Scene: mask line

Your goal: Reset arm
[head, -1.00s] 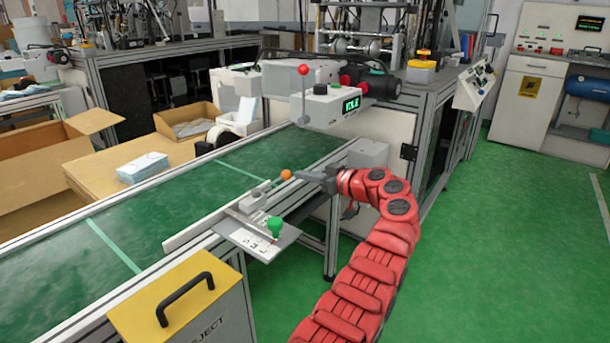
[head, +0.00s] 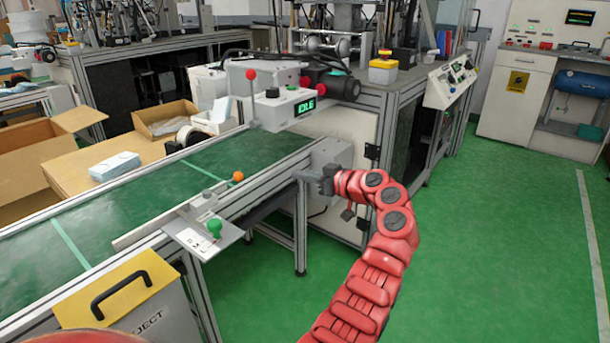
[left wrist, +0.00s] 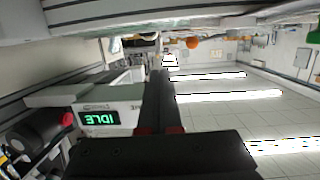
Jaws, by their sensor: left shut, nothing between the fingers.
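My left gripper (head: 300,176), on the red segmented arm, is shut and empty. It is right of the conveyor's near rail, apart from the orange ball knob (head: 238,176). A green knob (head: 215,228) stands on a small plate beside the rail. Above the belt, a white machine head (head: 290,103) has a lever with a red ball (head: 250,75) and a green display reading IDLE (head: 305,107). The left wrist view shows my dark fingers together (left wrist: 158,100), the display upside down (left wrist: 100,118) and the orange ball (left wrist: 192,42). My right gripper is not in view.
The green conveyor belt (head: 130,200) runs to the left. A yellow-topped reject box (head: 118,290) stands at its near side. A grey metal box (head: 333,158) and frame are close behind my gripper. Green floor on the right (head: 500,240) is clear.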

